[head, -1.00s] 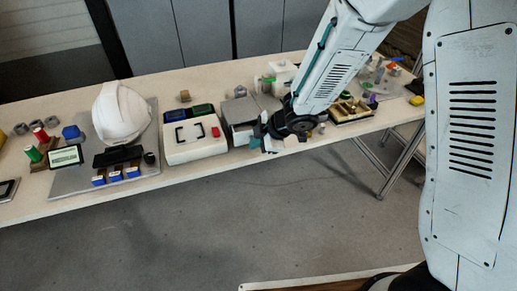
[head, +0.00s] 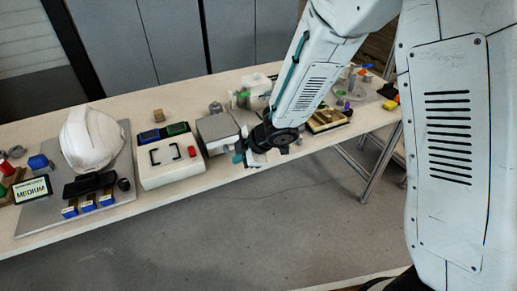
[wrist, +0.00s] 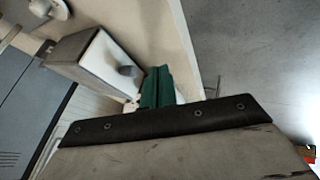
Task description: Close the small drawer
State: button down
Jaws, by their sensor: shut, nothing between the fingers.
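A small grey drawer box (head: 217,128) stands near the table's front edge, right of a white case. In the wrist view the grey box (wrist: 75,46) shows a pale front (wrist: 106,62) with a rounded grey knob (wrist: 128,71). I cannot tell how far the drawer stands out. My gripper (head: 238,157) is at the table's front edge, in front of and slightly right of the box. In the wrist view its green fingers (wrist: 157,87) are together and empty, close beside the knob; whether they touch it is unclear. My arm hides part of the area right of the box.
The white case (head: 170,166) with black handles stands left of the box. Farther left are a white helmet (head: 91,138) and small blue boxes on a grey board. A wooden tray (head: 326,119) lies right of my gripper. Floor in front of the table is clear.

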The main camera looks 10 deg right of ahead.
jog(key=v, duration=1)
jog(key=w+d+r+m+t+h, duration=0.1)
jog(key=d+m+h, duration=0.2)
jog(key=d, duration=0.3)
jog(key=w+d+r+m+t+h, duration=0.2)
jog(key=d+m+h, duration=0.15)
jog(key=d, duration=0.25)
jog(key=s+d+r+m+g+h, duration=0.2)
jog(key=s+d+r+m+h, duration=0.2)
jog(key=s+d+m, duration=0.3)
jog(key=s+r+m+g+y, duration=0.2)
jog(key=s+r+m, duration=0.1)
jog(key=s, duration=0.7)
jog(key=s+r+m+g+y, duration=0.1)
jog(key=s+r+m+y, duration=0.1)
jog(key=s+r, duration=0.4)
jog(key=s+m, duration=0.1)
jog(key=s, duration=0.4)
jog(key=shift+s+g, duration=0.35)
jog(key=shift+g, duration=0.05)
jog(key=shift+a+m+y, duration=0.15)
jog(key=shift+m+y, duration=0.1)
